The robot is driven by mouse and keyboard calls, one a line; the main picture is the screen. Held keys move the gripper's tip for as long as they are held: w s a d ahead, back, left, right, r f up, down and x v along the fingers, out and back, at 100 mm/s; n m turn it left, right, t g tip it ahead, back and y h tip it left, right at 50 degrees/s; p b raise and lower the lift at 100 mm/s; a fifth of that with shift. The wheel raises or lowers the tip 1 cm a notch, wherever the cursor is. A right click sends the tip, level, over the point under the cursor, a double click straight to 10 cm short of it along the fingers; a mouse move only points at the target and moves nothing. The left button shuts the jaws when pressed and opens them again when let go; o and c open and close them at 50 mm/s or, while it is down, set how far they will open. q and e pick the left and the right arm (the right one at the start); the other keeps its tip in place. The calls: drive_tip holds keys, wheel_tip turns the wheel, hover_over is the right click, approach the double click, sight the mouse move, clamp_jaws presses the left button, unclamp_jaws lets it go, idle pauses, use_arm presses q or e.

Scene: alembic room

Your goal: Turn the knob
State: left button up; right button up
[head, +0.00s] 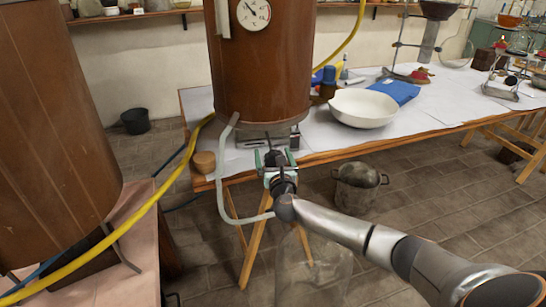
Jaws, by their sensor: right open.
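A large brown vessel (262,65) with a round dial (253,13) stands at the front edge of the white-topped table. My right gripper (275,155) is just below the vessel's base, its arm coming in from the lower right. Its fingers are open, one on each side of a small dark part (273,157), probably the knob under the vessel. The gripper hides much of this part, and I cannot tell whether the fingers touch it. My left gripper is not in view.
A pale hose (223,190) loops down left of my gripper. A clear glass vessel (310,268) stands below my arm. A white bowl (363,108), a blue packet (396,91) and a cork-coloured piece (204,161) are on the table. A metal bucket (357,190) stands on the floor.

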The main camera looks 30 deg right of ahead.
drive_tip(key=c, duration=1.3)
